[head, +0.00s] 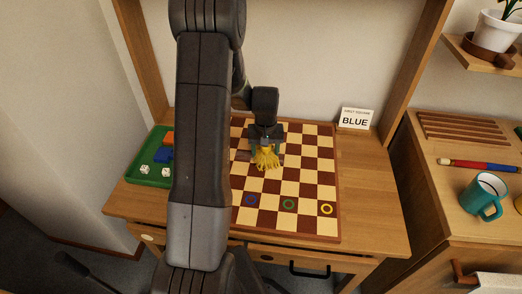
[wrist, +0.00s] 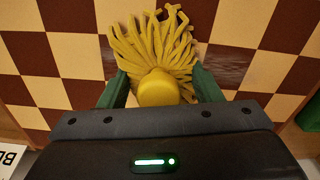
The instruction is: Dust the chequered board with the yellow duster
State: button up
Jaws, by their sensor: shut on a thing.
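The chequered board (head: 308,180) lies flat on the wooden desk, with brown and cream squares and a brown border. My gripper (head: 265,143) is over the middle of the board, pointing down. It is shut on the yellow duster (head: 266,158), whose strands spread out at the board's surface. In the wrist view the duster's yellow knob (wrist: 158,88) sits between the two green fingers and its strands fan out on the squares. A greyish smudge (wrist: 226,66) shows on the board right of the strands. My arm hides the board's left part in the head view.
Blue, green and yellow rings (head: 289,205) mark squares along the board's near side. A green tray (head: 149,181) with blocks and dice is at left. A card reading BLUE (head: 356,119) stands behind right. A teal mug (head: 484,196) is on the right-hand cabinet.

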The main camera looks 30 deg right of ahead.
aim_at(250, 156)
jog(key=shift+s+d+f, duration=0.1)
jog(key=shift+s+d, duration=0.6)
jog(key=shift+d, duration=0.2)
jog(key=shift+s+d, duration=0.7)
jog(key=shift+d, duration=0.2)
jog(key=shift+s+d, duration=0.6)
jog(key=shift+d, duration=0.25)
jog(key=shift+w+a+b, duration=0.2)
jog(key=shift+w+a, duration=1)
jog(key=shift+a, duration=0.4)
jog(key=shift+w+a+b, duration=0.2)
jog(key=shift+w+a, duration=0.95)
jog(key=shift+a, duration=0.45)
jog(key=shift+w+a+b, duration=0.2)
jog(key=shift+w+a, duration=1)
jog(key=shift+a, duration=0.4)
jog(key=shift+w+a+r, duration=0.1)
jog(key=shift+w+a, duration=1)
jog(key=shift+a, duration=0.3)
jog(key=shift+w+a+r, duration=0.1)
jog(key=shift+w+a, duration=1)
jog(key=shift+a, duration=0.3)
jog(key=shift+r+p, duration=2.05)
jog(key=shift+r, duration=0.95)
jog(key=shift+r+p, duration=0.95)
jog(key=shift+r, duration=0.55)
